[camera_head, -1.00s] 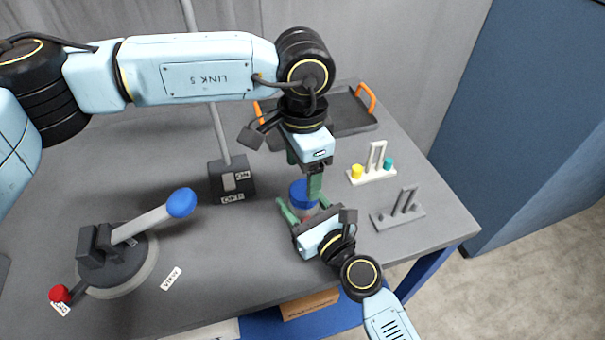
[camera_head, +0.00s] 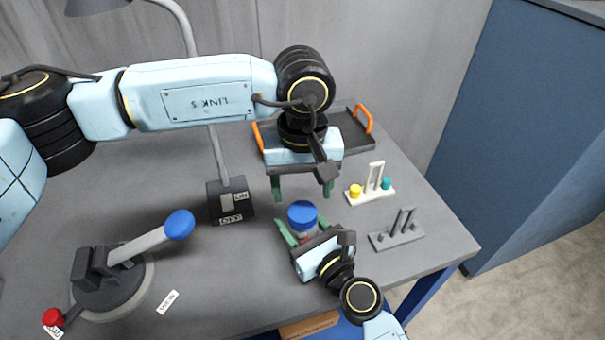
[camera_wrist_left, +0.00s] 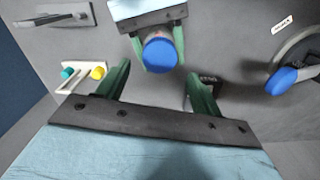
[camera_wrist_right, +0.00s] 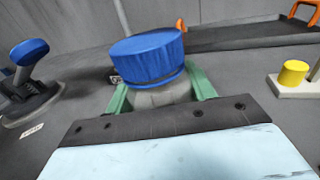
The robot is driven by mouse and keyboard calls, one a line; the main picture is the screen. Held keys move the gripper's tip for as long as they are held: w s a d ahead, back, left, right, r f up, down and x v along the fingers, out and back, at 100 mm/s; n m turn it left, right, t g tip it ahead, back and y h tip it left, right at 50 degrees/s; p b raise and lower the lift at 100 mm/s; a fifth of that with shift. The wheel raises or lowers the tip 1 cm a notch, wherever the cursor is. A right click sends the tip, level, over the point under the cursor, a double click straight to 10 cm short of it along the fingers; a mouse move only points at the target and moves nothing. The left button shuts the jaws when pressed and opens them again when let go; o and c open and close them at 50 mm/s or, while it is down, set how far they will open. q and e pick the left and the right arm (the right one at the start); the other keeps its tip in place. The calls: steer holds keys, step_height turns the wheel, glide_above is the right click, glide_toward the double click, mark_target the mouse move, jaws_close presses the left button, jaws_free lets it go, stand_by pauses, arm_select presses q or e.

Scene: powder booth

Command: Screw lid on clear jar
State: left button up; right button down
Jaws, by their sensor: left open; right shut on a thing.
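The clear jar (camera_wrist_right: 160,97) stands on the table between the green fingers of my right gripper (camera_head: 302,236), which is shut on its body. The blue lid (camera_head: 302,214) sits on top of the jar and looks level in the right wrist view (camera_wrist_right: 148,58). The lid also shows from above in the left wrist view (camera_wrist_left: 160,56), where it hides most of the jar. I cannot tell how tightly it is screwed. My left gripper (camera_head: 304,196) is open and empty, above and behind the lid, with its fingers spread wide and apart from it.
A dark tray with orange handles (camera_head: 345,135) lies at the back. Two small racks, one white (camera_head: 370,194) with yellow and teal pieces and one grey (camera_head: 397,237), stand at right. A lamp base with a switch (camera_head: 230,202) and a blue-knobbed lever device (camera_head: 115,270) stand at left.

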arm_select(q)
steer(key=n, duration=0.6)
steer(key=shift+r, duration=0.2)
steer(key=n, duration=0.3)
steer(key=shift+r+n, duration=0.1)
steer(key=shift+n, duration=0.2)
steer(key=n, duration=0.3)
steer(key=shift+r+n, duration=0.15)
steer(key=shift+n, duration=0.25)
steer(key=n, duration=0.3)
steer(key=shift+r+n, duration=0.15)
steer(key=shift+n, duration=0.25)
steer(key=n, duration=0.3)
steer(key=shift+d+r+n, duration=0.1)
steer(key=shift+n, duration=0.2)
steer(key=n, duration=0.5)
steer(key=shift+r+n, duration=0.2)
steer(key=shift+n, duration=0.1)
steer(key=n, duration=0.3)
steer(key=shift+w+r+n, duration=0.1)
steer(key=shift+n, duration=0.2)
steer(key=n, duration=0.4)
steer(key=shift+r, duration=0.15)
